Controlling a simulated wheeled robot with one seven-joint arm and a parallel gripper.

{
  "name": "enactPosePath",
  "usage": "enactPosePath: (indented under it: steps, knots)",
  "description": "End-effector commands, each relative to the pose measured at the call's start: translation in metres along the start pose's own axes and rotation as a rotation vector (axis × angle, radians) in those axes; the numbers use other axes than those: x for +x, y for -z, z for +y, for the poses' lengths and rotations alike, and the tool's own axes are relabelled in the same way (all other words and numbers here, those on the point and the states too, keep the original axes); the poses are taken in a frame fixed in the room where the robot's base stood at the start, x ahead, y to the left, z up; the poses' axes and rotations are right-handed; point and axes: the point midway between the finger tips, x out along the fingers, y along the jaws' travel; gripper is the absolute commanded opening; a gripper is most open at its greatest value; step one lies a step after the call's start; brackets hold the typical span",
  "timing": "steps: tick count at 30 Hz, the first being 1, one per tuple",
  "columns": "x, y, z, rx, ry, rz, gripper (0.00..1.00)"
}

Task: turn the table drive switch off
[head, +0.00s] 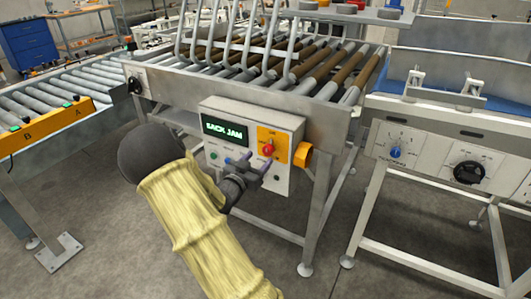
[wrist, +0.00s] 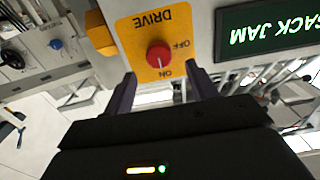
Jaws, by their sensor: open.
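The table drive switch is a red knob (head: 267,150) on a yellow plate at the right of the grey control box on the table's front. The wrist view shows it upside down: the red knob (wrist: 158,55) sits on the yellow plate (wrist: 140,30) marked DRIVE, OFF and ON. I cannot clearly tell which mark the knob points to. My gripper (head: 252,162) is open in front of the box, just below the knob in the head view. In the wrist view the two fingers of my gripper (wrist: 161,72) are spread, with the knob framed between and beyond their tips; contact does not show.
A green display (head: 224,131) on the box reads SACK JAM. An orange part (head: 302,157) juts from the box's right side. A roller conveyor (head: 45,90) stands left. Another machine at right has a blue knob (head: 396,152) and a black knob (head: 468,172).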

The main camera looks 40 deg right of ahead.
Motion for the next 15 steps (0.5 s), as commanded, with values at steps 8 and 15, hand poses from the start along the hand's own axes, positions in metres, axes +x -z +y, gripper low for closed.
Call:
enactPosePath:
  steps: [8, 15]
  knots:
    - [0.045, 0.0, 0.001, 0.001, -0.002, 0.001, 0.57]
    - [0.056, 0.0, 0.0, 0.0, 0.0, 0.001, 0.57]
